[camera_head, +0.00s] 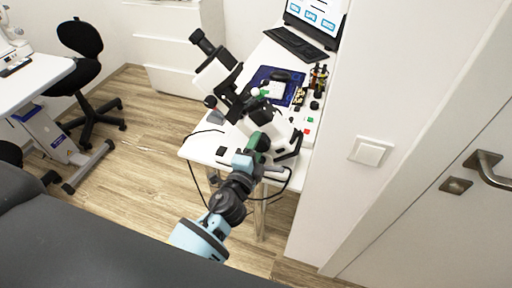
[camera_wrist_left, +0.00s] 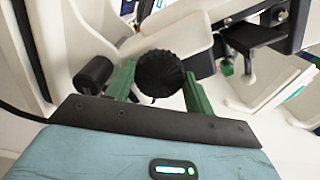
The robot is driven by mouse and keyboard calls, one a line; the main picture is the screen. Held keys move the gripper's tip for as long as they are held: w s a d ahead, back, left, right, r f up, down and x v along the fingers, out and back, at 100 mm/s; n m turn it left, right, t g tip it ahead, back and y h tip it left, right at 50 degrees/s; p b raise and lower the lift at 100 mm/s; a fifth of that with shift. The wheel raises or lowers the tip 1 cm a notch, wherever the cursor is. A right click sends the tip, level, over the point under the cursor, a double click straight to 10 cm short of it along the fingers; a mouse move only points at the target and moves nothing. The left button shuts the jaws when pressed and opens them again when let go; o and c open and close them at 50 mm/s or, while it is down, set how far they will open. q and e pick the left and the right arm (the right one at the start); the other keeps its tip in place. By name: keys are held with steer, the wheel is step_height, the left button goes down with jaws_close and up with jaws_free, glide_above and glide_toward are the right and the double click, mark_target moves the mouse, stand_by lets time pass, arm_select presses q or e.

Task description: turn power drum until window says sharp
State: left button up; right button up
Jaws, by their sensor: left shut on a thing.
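A white and black eye instrument (camera_head: 240,100) stands on a white table. A ribbed black drum (camera_wrist_left: 160,73) shows in the left wrist view, on the near side of the instrument. My left gripper (camera_head: 258,143) reaches the instrument's near side, and its green fingers lie on both sides of the drum in the left wrist view, shut on it. In the head view the gripper and instrument parts hide the drum. I cannot make out a window with the word sharp. My right gripper is not in view.
A blue mat (camera_head: 266,74) with small items, a keyboard (camera_head: 298,45) and a screen (camera_head: 315,15) are farther back on the table. Black cables hang near my left arm. A wall with a switch (camera_head: 370,151) and a door handle (camera_head: 489,168) stand right.

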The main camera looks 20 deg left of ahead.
arm_select(q)
steer(key=o, duration=1)
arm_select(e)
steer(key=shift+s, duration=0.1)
arm_select(q)
steer(key=shift+f, duration=0.15)
steer(key=shift+s, duration=0.15)
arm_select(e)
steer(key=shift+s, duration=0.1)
